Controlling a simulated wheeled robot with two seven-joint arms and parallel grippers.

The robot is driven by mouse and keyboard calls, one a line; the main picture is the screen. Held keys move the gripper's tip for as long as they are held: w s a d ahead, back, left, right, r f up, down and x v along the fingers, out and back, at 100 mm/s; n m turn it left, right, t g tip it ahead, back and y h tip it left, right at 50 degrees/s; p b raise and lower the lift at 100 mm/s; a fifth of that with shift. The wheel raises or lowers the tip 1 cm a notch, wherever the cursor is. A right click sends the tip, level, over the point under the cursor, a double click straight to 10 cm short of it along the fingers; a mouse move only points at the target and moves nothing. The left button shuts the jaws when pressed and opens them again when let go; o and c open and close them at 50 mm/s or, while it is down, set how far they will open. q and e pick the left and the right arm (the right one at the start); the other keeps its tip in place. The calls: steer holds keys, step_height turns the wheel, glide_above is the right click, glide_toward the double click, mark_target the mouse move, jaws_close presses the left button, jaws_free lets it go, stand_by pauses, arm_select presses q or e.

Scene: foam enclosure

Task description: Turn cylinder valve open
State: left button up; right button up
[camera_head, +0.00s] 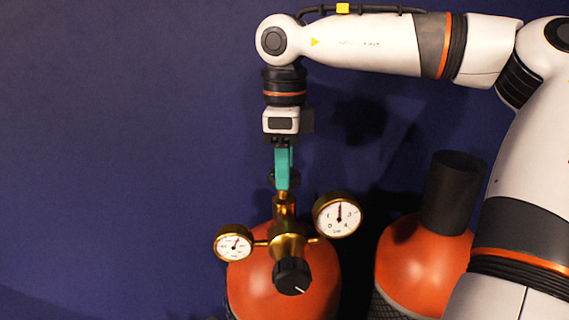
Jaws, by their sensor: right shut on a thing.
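An orange gas cylinder (252,285) stands at the lower middle with a brass regulator (287,241) on its top. Two round gauges flank it: a small left gauge (234,244) and a larger right gauge (339,215). A black knob (292,277) faces me on the regulator's front. My right gripper (283,180) comes straight down from above, its teal fingers closed on the top of the cylinder valve (285,203). The fingers hide most of the valve's handle. My left gripper is not in view.
A second orange cylinder (413,262) with a black cap (453,190) stands to the right, close beside my right arm. A dark blue wall (120,140) fills the background. The space left of the cylinder is clear.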

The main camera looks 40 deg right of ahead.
steer(key=o, duration=1)
steer(key=shift+c, duration=0.2)
steer(key=shift+r, duration=0.1)
steer(key=shift+r, duration=0.25)
step_height(320, 180, up, 11)
steer(key=b, duration=0.2)
steer(key=shift+r+b, duration=0.15)
steer(key=shift+b, duration=0.2)
